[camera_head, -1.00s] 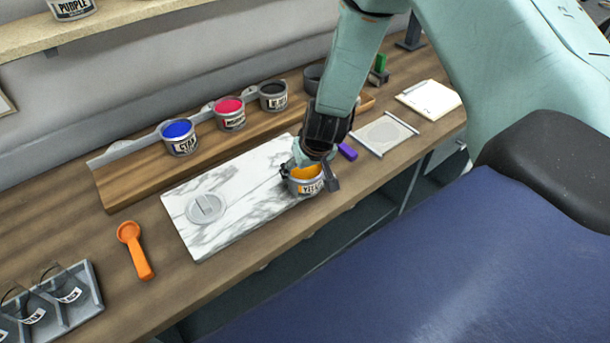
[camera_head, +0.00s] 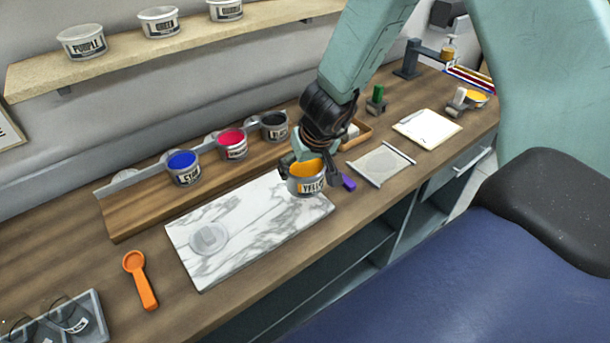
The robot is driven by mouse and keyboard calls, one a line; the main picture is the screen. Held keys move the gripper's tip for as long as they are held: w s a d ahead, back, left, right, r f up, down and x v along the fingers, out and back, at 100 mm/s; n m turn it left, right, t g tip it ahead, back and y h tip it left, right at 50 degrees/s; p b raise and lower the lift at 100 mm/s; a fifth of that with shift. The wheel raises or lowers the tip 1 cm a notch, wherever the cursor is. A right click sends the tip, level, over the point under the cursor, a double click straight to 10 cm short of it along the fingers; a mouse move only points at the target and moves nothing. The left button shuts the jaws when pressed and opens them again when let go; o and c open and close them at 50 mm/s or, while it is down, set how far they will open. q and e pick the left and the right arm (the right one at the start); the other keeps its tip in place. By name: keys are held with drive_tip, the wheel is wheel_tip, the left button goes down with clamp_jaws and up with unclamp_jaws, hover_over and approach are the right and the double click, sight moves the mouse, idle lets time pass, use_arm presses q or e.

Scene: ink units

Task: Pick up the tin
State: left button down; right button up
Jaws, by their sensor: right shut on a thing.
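The tin (camera_head: 304,186) is a small grey can of yellow ink with a partly visible label beginning "YELL". My right gripper (camera_head: 310,174) comes down from above and is shut on the tin, with its fingers on either side. The tin is upright over the right end of the white marble slab (camera_head: 262,222). I cannot tell for sure whether its base is clear of the slab. My left gripper is not in view.
Blue (camera_head: 183,168), red (camera_head: 232,144) and black (camera_head: 274,126) tins stand in a wooden rack behind the slab. An orange scoop (camera_head: 140,280) lies left. A purple object (camera_head: 348,182) and framed screen (camera_head: 381,165) lie right. A shelf (camera_head: 190,38) holds several tins above.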

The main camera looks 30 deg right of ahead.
drive_tip(key=shift+w+r, duration=0.15)
drive_tip(key=shift+r, duration=3)
